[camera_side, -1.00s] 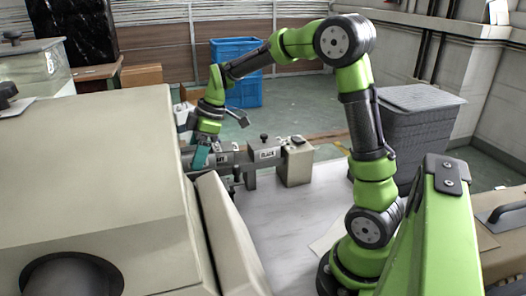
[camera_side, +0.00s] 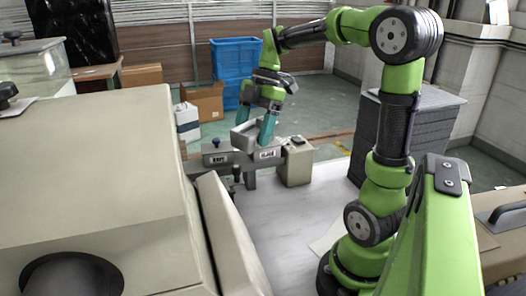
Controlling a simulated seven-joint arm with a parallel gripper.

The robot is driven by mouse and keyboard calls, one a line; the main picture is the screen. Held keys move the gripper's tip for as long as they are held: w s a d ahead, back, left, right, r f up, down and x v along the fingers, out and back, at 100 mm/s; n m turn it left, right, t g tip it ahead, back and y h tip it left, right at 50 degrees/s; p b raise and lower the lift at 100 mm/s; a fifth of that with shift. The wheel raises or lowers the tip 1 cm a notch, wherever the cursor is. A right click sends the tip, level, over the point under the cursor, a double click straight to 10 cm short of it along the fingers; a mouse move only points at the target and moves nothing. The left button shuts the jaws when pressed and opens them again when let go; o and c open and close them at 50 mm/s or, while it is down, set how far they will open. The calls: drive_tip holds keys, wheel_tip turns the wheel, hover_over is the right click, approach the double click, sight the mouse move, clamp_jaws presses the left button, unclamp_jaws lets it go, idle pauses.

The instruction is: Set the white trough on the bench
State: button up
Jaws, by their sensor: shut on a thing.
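My gripper (camera_side: 254,124) is over the back of the bench, with its teal fingers pointing down. It is shut on a pale, whitish-grey trough (camera_side: 243,132), which is small in the view and partly covered by the fingers. The trough is at the top of a grey labelled fixture (camera_side: 268,155); I cannot tell whether it touches it. The bench (camera_side: 300,225) is a pale, bare surface in front of the fixture.
A large beige machine housing (camera_side: 90,170) fills the left and hides part of the bench. A beige block (camera_side: 296,166) stands right of the fixture. A dark grey stack (camera_side: 420,130) is at the right. Blue crates (camera_side: 237,70) stand behind.

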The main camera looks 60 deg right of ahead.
sight(274, 231)
drive_tip(key=s+n+g, duration=0.1)
drive_tip(key=s+n, duration=0.2)
drive_tip(key=s, duration=0.4)
wheel_tip(274, 231, down, 25)
drive_tip(key=shift+w+r, duration=0.1)
drive_tip(key=o, duration=1.3)
drive_tip(key=shift+c, duration=0.2)
